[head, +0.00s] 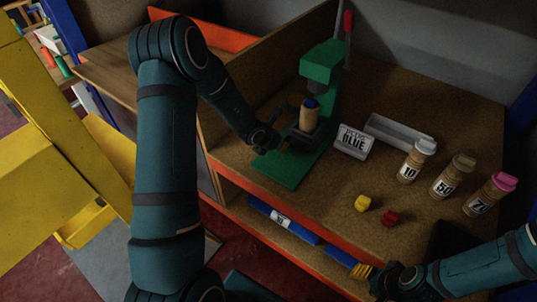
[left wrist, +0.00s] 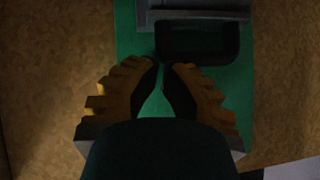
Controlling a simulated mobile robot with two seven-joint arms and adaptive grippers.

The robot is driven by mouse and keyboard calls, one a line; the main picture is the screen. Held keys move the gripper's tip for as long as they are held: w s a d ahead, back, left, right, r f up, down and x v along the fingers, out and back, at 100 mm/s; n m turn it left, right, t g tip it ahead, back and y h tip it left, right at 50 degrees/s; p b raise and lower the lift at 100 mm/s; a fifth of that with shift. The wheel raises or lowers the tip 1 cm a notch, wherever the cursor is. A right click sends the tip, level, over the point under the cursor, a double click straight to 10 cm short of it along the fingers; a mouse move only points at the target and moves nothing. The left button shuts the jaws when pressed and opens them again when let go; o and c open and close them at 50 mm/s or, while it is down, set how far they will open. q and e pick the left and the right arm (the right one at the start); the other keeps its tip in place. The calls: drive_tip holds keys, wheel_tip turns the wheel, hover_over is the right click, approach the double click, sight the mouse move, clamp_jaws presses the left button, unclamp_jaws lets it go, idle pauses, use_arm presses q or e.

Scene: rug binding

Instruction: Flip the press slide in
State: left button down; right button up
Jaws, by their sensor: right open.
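The green press (head: 322,72) stands on the workbench, with its flat green base (head: 280,172) toward me. Its dark slide (head: 303,135) sits low at the front of the press. A tan cylinder with a blue top (head: 309,116) stands upright there. My left gripper (head: 285,146) is at the front of the slide. In the left wrist view the left fingertips (left wrist: 163,65) are together and empty, just short of the slide's dark frame (left wrist: 197,41); contact is unclear. My right gripper (head: 366,272) is open by the bench's front edge, away from the press.
A "BLUE" sign (head: 353,142), a grey tray (head: 399,131) and bottles labelled 10 (head: 411,166), 50 (head: 450,181) and 70 (head: 482,202) stand right of the press. A yellow block (head: 362,203) and a red block (head: 389,218) lie in front. A wooden partition stands left.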

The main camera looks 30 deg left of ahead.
sight(285, 137)
use_arm(q)
drive_tip(key=shift+w+d, duration=0.1)
drive_tip(key=shift+w, duration=1.75)
use_arm(e)
drive_tip(key=shift+w+r, duration=0.1)
drive_tip(key=shift+r, duration=0.2)
use_arm(q)
drive_tip(key=shift+s+p, duration=0.15)
drive_tip(key=shift+p, duration=0.15)
